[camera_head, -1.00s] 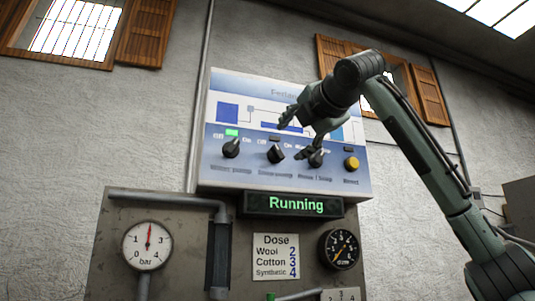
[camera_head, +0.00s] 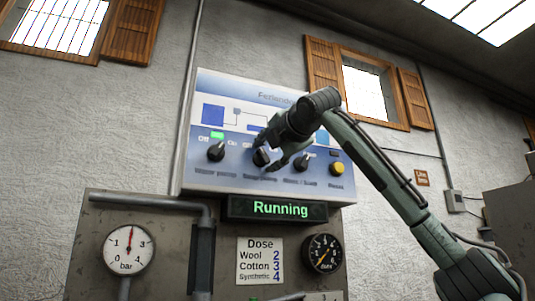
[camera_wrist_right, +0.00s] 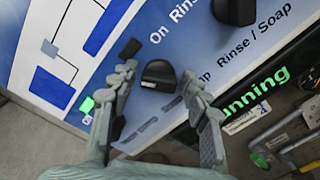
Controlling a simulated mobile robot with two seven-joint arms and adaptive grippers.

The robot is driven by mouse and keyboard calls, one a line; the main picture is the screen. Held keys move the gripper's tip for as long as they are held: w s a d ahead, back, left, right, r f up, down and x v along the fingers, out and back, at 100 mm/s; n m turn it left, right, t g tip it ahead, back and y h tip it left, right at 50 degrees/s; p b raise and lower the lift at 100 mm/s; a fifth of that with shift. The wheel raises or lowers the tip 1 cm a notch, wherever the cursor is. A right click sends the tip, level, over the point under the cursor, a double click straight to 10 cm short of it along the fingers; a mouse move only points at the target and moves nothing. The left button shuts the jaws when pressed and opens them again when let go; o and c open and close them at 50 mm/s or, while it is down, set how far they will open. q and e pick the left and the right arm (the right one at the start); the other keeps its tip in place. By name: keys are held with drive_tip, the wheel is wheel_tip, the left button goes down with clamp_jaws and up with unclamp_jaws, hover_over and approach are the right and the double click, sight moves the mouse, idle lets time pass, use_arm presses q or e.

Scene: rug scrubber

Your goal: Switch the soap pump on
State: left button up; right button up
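The soap pump knob (camera_head: 261,157) is the second black knob from the left on the blue and white control panel (camera_head: 210,90). In the right wrist view the knob (camera_wrist_right: 158,75) stands between my two fingertips. The small lamp (camera_wrist_right: 130,48) by this knob is dark. My right gripper (camera_head: 270,156) is open, with a finger on either side of the knob; it also shows large in the wrist view (camera_wrist_right: 160,80). I cannot tell if either finger touches the knob. The knob's pointer direction is unclear. My left gripper is not in view.
The water pump knob (camera_head: 216,151) is left, under a lit green lamp (camera_head: 217,134). The Rinse / Soap knob (camera_head: 302,162) and yellow reset button (camera_head: 337,169) are right. Below are a "Running" display (camera_head: 280,209), dose card (camera_head: 261,260) and two gauges (camera_head: 128,249).

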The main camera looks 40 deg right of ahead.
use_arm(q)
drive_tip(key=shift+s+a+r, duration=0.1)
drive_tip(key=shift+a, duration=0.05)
use_arm(e)
drive_tip(key=c, duration=0.8)
drive_tip(key=shift+m, duration=0.4)
drive_tip(key=shift+w+f+m, duration=0.1)
drive_tip(key=shift+m, duration=0.5)
drive_tip(key=m, duration=0.2)
drive_tip(key=shift+m+p, duration=0.3)
drive_tip(key=shift+p, duration=0.05)
drive_tip(key=m, duration=0.4)
drive_tip(key=shift+f, duration=0.15)
drive_tip(key=shift+f+m, duration=0.1)
drive_tip(key=shift+m, duration=1.4)
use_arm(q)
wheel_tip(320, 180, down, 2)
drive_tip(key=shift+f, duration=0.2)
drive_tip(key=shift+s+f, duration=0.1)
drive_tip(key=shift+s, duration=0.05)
